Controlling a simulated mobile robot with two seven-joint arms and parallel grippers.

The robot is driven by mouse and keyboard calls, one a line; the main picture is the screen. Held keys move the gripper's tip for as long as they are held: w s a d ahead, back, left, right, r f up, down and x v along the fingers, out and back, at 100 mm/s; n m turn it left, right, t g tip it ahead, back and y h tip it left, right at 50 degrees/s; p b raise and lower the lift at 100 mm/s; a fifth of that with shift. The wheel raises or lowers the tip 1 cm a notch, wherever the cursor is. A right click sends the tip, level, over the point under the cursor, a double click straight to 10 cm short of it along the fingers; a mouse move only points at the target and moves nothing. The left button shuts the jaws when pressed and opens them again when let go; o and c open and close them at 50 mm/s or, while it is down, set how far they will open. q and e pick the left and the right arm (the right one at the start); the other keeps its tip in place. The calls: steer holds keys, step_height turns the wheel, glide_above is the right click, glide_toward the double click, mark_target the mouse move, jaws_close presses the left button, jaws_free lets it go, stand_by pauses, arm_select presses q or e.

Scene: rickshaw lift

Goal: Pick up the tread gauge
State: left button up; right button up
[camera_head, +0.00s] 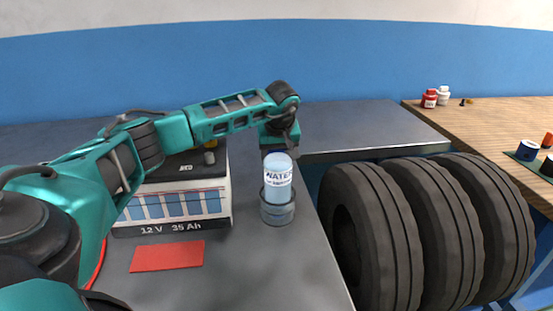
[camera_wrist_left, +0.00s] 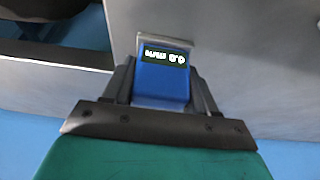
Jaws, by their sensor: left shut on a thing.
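The tread gauge (camera_wrist_left: 163,84) is a blue block with a small dark display, seen in the left wrist view. The display's characters appear upside down. My left gripper (camera_wrist_left: 160,68) is shut on it, with one dark finger on each side. A grey part of the gauge shows beyond the display. In the head view my left arm reaches over the battery to the far side of the water bottle. My right gripper is in neither view.
A water bottle (camera_head: 278,180) stands in a grey holder (camera_head: 277,212) beside a battery (camera_head: 174,200). A red cloth or mat (camera_head: 167,256) lies in front. Several upright tyres (camera_head: 371,235) stand right of the grey bench. A wooden bench (camera_head: 500,135) holds small bottles (camera_head: 429,98).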

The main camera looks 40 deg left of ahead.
arm_select(q)
steer(key=shift+r, duration=0.15)
step_height(320, 180, up, 20)
steer(key=p, duration=0.3)
steer(key=o, duration=0.5)
steer(key=c, duration=0.4)
